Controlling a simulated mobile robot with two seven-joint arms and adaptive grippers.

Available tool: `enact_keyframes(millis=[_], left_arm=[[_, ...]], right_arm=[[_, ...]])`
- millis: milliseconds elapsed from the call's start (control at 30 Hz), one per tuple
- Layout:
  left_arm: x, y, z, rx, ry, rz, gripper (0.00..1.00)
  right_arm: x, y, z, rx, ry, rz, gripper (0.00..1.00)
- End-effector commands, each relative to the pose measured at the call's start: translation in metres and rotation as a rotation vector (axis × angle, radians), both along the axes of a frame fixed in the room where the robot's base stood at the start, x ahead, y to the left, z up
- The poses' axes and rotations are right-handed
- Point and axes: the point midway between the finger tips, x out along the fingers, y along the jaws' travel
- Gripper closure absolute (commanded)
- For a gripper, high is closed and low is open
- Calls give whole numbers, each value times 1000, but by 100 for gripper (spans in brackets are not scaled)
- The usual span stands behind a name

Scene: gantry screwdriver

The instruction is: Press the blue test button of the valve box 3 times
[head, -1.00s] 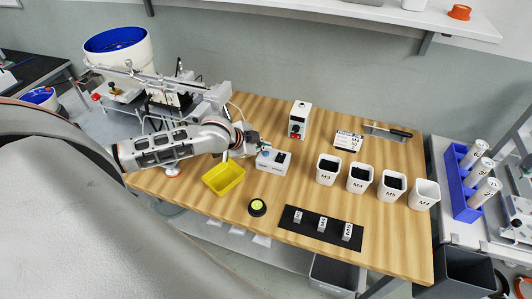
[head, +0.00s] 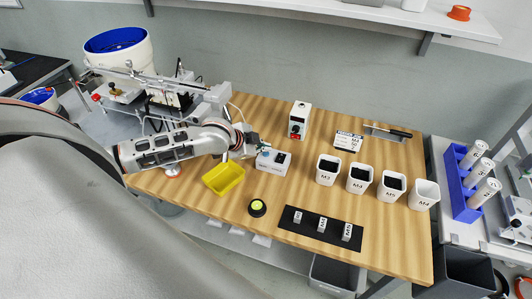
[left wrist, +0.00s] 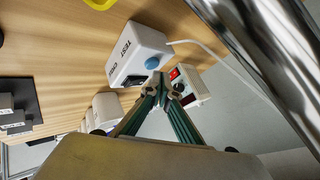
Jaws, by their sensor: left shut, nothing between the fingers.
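The valve box (head: 274,161) is a small white box on the wooden table, right of the yellow tray. In the left wrist view the box (left wrist: 133,48) shows the word TEST and a round blue test button (left wrist: 152,63). My left gripper (head: 261,148) is shut and empty, close above the box's back edge. In the left wrist view its green-sided fingertips (left wrist: 165,84) appear just beside the blue button. I cannot tell whether they touch it. In the head view the gripper partly covers the button's area. My right gripper is not in view.
A white unit with a red switch (head: 299,121) stands behind the box. The yellow tray (head: 223,178) is in front left, and a round yellow-green button (head: 257,207) is in front. White labelled cups (head: 328,170) stand to the right. A cable leaves the box.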

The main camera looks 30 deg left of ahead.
Motion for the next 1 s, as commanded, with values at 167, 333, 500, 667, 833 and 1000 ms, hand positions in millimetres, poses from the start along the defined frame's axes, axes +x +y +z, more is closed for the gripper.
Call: enact_keyframes(millis=[167, 333, 500, 667, 833, 1000], left_arm=[[0, 0, -5, 0, 2, -1, 100], [0, 0, -6, 0, 1, -1, 100], [0, 0, -6, 0, 1, -1, 100], [0, 0, -7, 0, 1, -1, 100], [0, 0, -9, 0, 1, -1, 100], [0, 0, -11, 1, 1, 1, 100]], right_arm=[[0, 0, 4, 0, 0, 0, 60], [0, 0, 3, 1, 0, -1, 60], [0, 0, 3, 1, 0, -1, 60], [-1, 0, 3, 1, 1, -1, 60], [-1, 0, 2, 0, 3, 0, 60], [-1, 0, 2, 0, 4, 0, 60]])
